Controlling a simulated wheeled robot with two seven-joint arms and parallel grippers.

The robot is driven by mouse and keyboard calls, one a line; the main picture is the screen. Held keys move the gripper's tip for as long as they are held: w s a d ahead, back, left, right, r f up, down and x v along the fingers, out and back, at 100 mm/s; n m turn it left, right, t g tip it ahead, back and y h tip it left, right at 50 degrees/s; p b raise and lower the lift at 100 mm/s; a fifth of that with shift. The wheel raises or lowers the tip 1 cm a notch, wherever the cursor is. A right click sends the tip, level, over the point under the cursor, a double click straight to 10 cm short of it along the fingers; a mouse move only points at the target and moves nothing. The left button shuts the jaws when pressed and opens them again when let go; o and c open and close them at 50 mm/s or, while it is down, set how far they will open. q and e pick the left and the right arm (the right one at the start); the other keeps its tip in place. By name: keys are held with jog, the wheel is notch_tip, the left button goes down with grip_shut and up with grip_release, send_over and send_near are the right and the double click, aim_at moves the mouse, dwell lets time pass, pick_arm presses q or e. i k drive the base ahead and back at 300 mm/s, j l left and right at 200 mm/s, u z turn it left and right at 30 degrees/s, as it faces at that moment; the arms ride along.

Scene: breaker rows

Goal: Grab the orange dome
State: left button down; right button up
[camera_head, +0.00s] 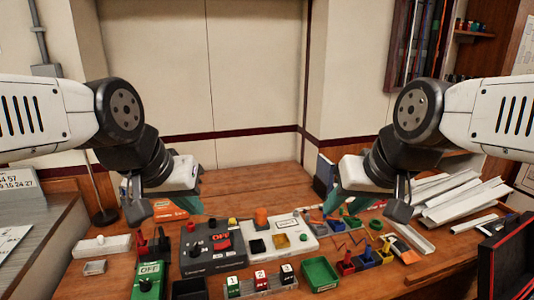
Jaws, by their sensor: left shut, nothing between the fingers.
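The orange dome (261,216) stands upright near the middle of the table, at the back edge of a white panel (284,238).
A dark box with red switches (207,246) stands left of the white panel. A green switch box (149,278), a green tray (319,273) and a row of numbered blocks (261,283) lie in front. White channels (462,200) are piled right. The table behind the dome is clear.

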aim_at(261, 214)
jog(key=i+l, duration=0.1)
jog(key=l, duration=0.3)
jog(key=i+l+u, duration=0.1)
jog(key=l, duration=0.3)
jog(key=u, duration=1.5)
jog(key=i+l, duration=0.05)
